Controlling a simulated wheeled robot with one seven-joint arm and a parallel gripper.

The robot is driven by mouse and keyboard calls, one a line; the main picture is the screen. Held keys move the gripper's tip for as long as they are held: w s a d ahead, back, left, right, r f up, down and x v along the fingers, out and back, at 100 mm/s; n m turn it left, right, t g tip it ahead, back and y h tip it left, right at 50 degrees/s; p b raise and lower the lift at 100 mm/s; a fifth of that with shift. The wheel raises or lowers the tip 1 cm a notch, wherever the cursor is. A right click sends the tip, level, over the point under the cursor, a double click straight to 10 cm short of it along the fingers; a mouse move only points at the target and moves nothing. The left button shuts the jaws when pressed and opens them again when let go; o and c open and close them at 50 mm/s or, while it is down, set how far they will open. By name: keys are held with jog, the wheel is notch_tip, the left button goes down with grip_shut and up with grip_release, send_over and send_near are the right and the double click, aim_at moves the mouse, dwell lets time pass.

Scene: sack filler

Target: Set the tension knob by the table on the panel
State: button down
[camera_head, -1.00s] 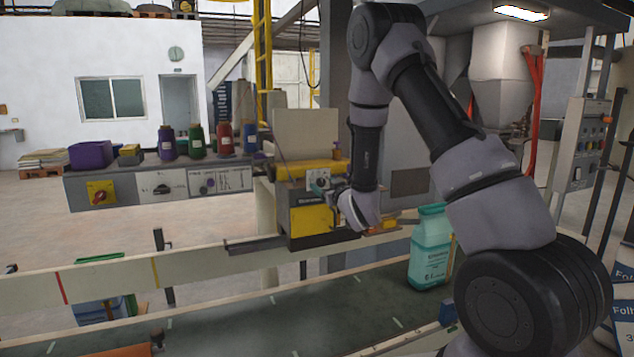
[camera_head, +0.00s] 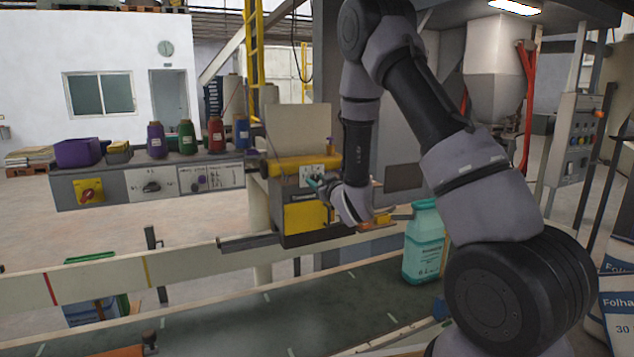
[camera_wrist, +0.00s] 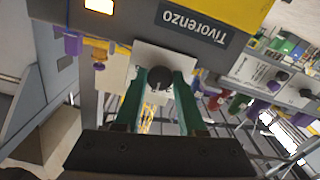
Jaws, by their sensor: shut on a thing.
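The yellow and grey machine head (camera_head: 305,215) carries a small white plate (camera_wrist: 152,60) on its face. A round black knob (camera_wrist: 160,78) sits on this plate beside the name label. My gripper (camera_wrist: 163,82) has its two green fingers closed on the knob, one on each side. In the head view my gripper (camera_head: 317,182) is at the machine's front, and the knob is mostly hidden by it. The knob's pointer and scale cannot be read. A white panel with small printed rows (camera_head: 214,177) is on the grey control bench to the left; its text is too small to read.
Thread cones, such as a red one (camera_head: 216,135), stand on the control bench, which also has a red switch (camera_head: 88,194). A teal sack (camera_head: 424,245) stands on the conveyor (camera_head: 250,325) below my arm.

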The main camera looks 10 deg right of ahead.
jog(key=n, duration=0.4)
jog(key=shift+n, duration=1.6)
jog(key=shift+c, duration=2.4)
grip_release()
jog(key=shift+s, duration=0.1)
